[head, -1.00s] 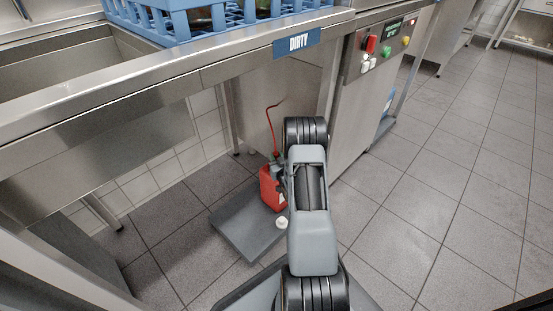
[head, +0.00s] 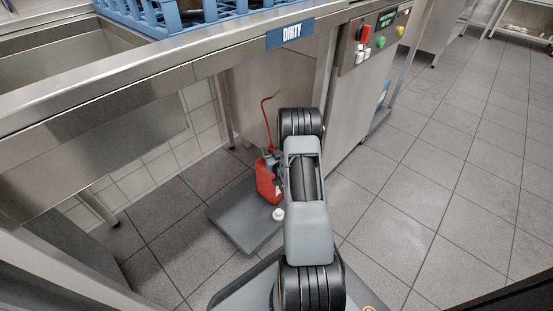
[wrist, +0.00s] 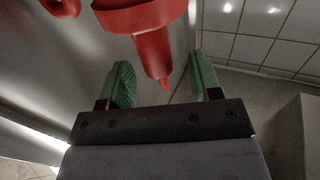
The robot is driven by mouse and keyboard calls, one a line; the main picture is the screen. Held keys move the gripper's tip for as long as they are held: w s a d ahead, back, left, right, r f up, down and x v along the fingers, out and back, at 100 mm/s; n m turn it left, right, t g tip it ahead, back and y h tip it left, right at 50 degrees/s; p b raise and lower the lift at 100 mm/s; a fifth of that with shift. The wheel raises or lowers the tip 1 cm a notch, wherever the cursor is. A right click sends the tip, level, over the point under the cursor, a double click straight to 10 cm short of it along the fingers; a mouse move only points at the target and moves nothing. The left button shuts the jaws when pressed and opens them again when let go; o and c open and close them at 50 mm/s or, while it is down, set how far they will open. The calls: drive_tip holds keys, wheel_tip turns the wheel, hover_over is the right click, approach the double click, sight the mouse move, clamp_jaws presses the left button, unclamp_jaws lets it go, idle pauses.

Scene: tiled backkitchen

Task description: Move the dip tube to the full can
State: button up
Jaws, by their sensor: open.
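A red can (head: 267,182) stands on a low grey platform in the head view, partly hidden by my arm. A thin red tube (head: 268,116) rises from its top and bends over at its upper end. In the wrist view a red flanged piece with a tapering tip (wrist: 153,52) lies between the two green fingers of my gripper (wrist: 162,80). The gripper is open, with a gap visible on each side of the tip. In the head view the fingers are mostly hidden beside the can's top. I see no second can.
The low grey platform (head: 229,222) has a small white cap (head: 278,213) on it, in front of the can. A steel counter with a DIRTY sign (head: 290,33) and blue racks (head: 185,20) overhangs the area. A machine with buttons (head: 352,85) stands right. Tiled floor (head: 420,190) is open at right.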

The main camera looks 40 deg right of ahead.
drive_tip(key=p+v, duration=0.3)
drive_tip(key=v, duration=1)
drive_tip(key=shift+s+p, duration=0.25)
drive_tip(key=shift+p, duration=0.15)
drive_tip(key=shift+a+r, duration=0.1)
